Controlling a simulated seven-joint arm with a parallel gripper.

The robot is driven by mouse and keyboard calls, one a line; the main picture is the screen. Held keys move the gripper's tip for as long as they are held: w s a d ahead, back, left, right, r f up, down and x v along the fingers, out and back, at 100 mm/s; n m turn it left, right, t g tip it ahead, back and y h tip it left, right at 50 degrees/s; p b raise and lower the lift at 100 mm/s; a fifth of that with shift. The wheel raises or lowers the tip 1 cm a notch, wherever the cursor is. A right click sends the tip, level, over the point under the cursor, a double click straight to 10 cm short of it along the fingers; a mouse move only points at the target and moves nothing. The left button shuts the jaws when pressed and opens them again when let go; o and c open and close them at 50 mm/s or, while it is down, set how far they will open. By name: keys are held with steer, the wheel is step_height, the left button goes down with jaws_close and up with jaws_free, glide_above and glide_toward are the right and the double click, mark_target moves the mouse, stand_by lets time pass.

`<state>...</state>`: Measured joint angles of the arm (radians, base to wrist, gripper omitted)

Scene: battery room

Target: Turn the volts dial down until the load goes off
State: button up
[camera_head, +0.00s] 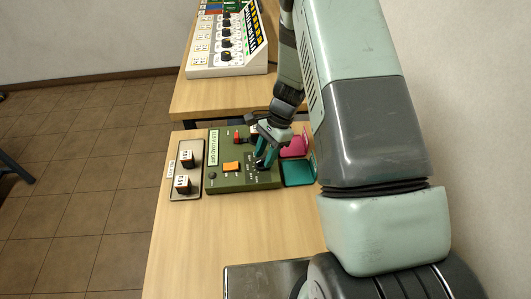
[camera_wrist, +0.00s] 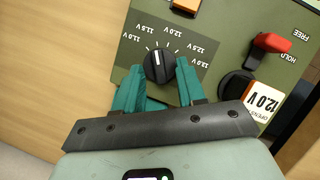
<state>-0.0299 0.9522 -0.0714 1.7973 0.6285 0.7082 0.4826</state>
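The black volts dial (camera_wrist: 160,66) is on a green panel (camera_head: 212,187), with its white mark pointing almost straight up in the wrist view. In the head view my gripper (camera_head: 264,160) reaches down onto the panel's right part and hides much of the dial. A label strip (camera_head: 214,147) on the panel appears to read LOAD OFF. A white plate (camera_wrist: 264,101) reads 12.0 V.
A red lever (camera_wrist: 271,42) stands beside HOLD and FREE labels. An orange block (camera_head: 231,166) sits mid-panel. Pink (camera_head: 294,147) and teal (camera_head: 298,172) pieces lie right. The front table (camera_head: 205,230) is mostly bare.

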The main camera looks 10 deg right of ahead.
steer(key=shift+r, duration=0.1)
steer(key=v, duration=1)
steer(key=shift+r, duration=0.3)
steer(key=s+r+n+t+h, duration=0.1)
steer(key=s+r+n, duration=0.25)
steer(key=r, duration=0.65)
steer(key=s+r+n+t, duration=0.2)
steer(key=s+r, duration=0.2)
steer(key=r, duration=0.5)
steer(key=s+d+r+n+t+h, duration=0.1)
steer(key=s+r+n+t, duration=0.1)
steer(key=s, duration=0.7)
steer(key=s+r+n+t+h, duration=0.2)
steer(key=s+r+n, duration=0.3)
steer(key=s+r, duration=0.2)
steer(key=shift+s+d+r+t, duration=0.2)
steer(key=shift+s+d+t, duration=0.2)
steer(key=shift+s, duration=0.7)
